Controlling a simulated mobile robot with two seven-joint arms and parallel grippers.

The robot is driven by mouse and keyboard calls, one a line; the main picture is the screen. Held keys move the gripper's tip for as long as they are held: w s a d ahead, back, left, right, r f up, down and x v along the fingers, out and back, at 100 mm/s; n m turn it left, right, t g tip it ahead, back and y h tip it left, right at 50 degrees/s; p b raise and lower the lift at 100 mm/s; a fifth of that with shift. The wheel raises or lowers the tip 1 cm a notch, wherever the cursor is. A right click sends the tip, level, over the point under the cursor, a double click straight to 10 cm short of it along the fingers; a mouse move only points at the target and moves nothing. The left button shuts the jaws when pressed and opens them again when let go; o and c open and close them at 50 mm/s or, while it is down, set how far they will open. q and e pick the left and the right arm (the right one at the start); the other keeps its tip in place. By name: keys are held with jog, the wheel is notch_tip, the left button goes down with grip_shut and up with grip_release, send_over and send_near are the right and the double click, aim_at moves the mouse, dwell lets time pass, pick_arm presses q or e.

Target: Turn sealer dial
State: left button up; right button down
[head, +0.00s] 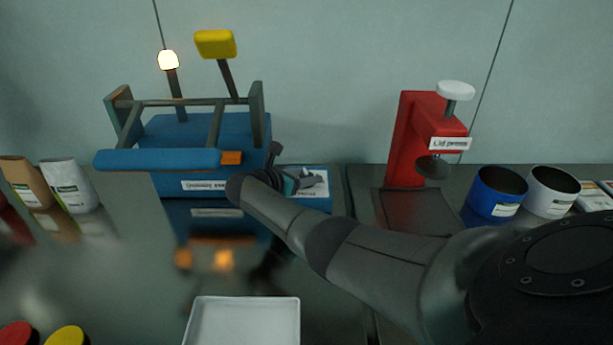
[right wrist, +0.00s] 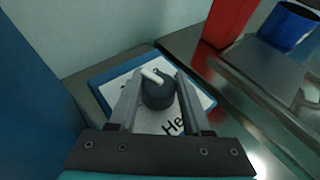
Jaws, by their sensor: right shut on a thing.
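The sealer (head: 170,180) is a blue machine with a padded blue bar and a yellow-topped lever, at the left in the head view. Its dial (right wrist: 157,92) is a dark round knob with a white pointer, on a white labelled plate (right wrist: 150,123) in the right wrist view. The pointer aims to the upper left there. My right gripper (right wrist: 155,88) has one finger on each side of the dial and is shut on it. In the head view my right gripper (head: 290,182) is at the sealer's right end, and my arm hides part of the plate. My left gripper is not in view.
A red lid press (head: 405,140) stands to the right. Blue (head: 485,195) and white (head: 540,197) containers stand beyond it. Pouches (head: 68,187) stand at the far left. A white tray (head: 243,301) and red and yellow lids (head: 67,338) are at the front.

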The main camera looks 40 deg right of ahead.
jog(key=shift+c, duration=1.8)
grip_release()
jog(key=p+v, duration=0.4)
jog(key=v, duration=0.8)
